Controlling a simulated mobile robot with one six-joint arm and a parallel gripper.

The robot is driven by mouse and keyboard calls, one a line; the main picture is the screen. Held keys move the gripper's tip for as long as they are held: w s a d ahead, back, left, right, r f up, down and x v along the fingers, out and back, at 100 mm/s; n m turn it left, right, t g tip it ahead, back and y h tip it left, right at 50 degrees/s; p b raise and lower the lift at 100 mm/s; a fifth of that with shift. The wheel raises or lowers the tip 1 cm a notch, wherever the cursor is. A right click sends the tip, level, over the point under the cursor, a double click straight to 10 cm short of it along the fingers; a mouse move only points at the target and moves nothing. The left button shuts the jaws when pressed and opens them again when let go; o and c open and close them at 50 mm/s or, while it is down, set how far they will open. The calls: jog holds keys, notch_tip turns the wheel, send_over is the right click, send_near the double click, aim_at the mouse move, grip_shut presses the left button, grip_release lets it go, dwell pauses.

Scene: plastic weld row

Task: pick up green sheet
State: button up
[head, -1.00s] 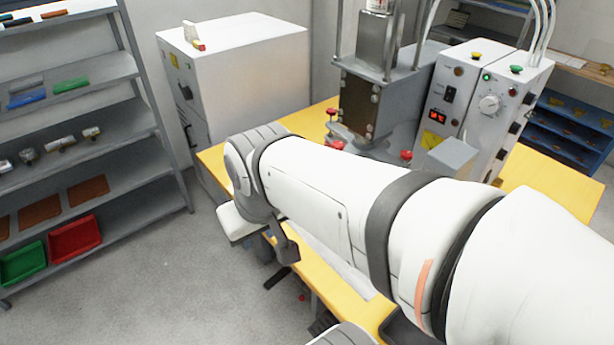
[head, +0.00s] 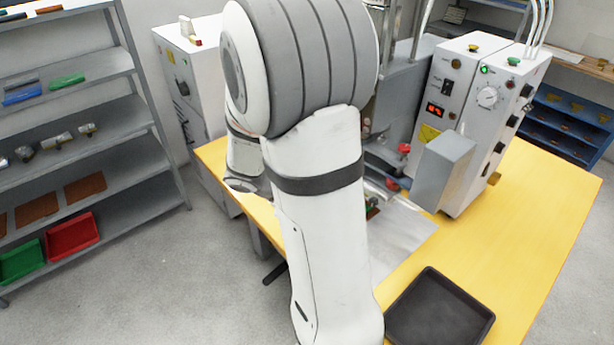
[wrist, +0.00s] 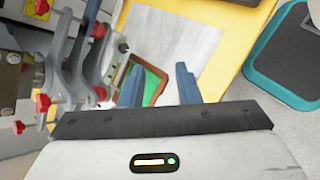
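The green sheet (wrist: 152,86) shows in the wrist view as a green patch inside a brown-edged frame (wrist: 126,74), beside the press clamps. In the head view my arm hides my gripper and most of the spot under the press.
The press clamps with red knobs (wrist: 44,101) stand close on the left in the wrist view. A grey metal plate (head: 395,235) lies on the yellow table (head: 545,215). A black tray (head: 440,312) and a control box (head: 480,110) stand to the right.

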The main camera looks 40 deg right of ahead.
jog(key=w+d+f+n+t+h, duration=0.1)
jog(key=w+d+f+n, duration=0.1)
jog(key=f, duration=0.5)
jog(key=w+d+f+n+t+h, duration=0.2)
jog(key=d+f+n, duration=0.3)
jog(key=f, duration=0.3)
jog(key=w+d+f+n+t+h, duration=0.1)
jog(key=w+d+f+n, duration=0.2)
jog(key=f+n, duration=0.3)
jog(key=shift+d+f+h+b, duration=0.15)
jog(key=shift+f+h+b, duration=0.05)
jog(key=shift+f, duration=0.4)
jog(key=shift+d+f+h+b, duration=0.15)
jog(key=shift+f+h, duration=0.05)
jog(key=shift+f, duration=0.4)
jog(key=p+x, duration=0.2)
jog(key=x, duration=0.5)
jog(key=shift+d+f, duration=0.2)
jog(key=shift+d, duration=0.05)
jog(key=shift+c, duration=0.4)
grip_shut()
